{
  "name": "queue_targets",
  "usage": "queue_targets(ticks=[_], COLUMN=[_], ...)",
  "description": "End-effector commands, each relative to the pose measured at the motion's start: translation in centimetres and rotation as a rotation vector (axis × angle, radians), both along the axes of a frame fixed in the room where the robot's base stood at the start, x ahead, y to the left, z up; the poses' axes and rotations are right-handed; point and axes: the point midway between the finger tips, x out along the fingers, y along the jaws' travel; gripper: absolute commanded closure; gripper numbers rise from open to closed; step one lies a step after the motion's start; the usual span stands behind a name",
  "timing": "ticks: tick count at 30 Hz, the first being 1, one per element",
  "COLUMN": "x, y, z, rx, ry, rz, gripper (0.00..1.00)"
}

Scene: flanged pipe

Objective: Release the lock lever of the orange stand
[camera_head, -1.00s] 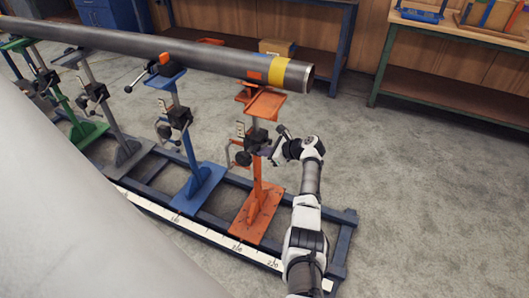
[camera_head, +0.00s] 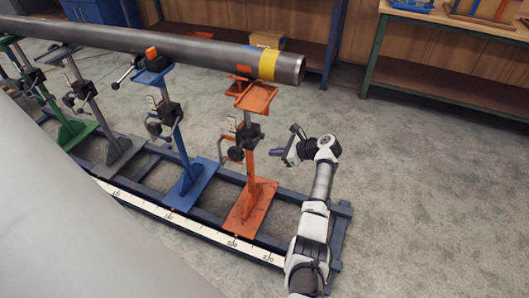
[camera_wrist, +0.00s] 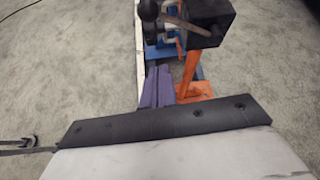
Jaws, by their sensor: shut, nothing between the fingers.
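The orange stand (camera_head: 251,186) stands nearest the pipe's right end, with an orange top plate and foot. Its black clamp block (camera_head: 245,137) sits mid-post, with an orange crank handle (camera_head: 226,154) on its left. Which part is the lock lever is too small to tell in the head view. My gripper (camera_head: 274,152) is to the right of the clamp block, apart from it, shut and empty. In the wrist view its purple fingers (camera_wrist: 157,88) are together. That view also shows the black block (camera_wrist: 208,22) with a bent greyish bar (camera_wrist: 188,20) across it.
The long grey pipe (camera_head: 190,50) with a yellow band passes above the stands. A blue stand (camera_head: 181,150) is to the left. A dark blue floor frame with a white scale (camera_head: 165,218) runs below. Open floor lies to the right, and a workbench (camera_head: 450,60) stands behind.

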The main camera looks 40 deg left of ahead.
Motion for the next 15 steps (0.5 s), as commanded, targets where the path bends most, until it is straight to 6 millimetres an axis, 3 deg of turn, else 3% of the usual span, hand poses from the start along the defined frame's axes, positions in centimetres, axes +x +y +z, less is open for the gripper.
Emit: queue_targets(ticks=[6,15], x=[0.4,0.4], y=[-1.7,-1.8], z=[1.0,1.1], rx=[0.0,0.0], ry=[0.002,0.002], rz=[-0.001,0.0], gripper=[1.0,1.0])
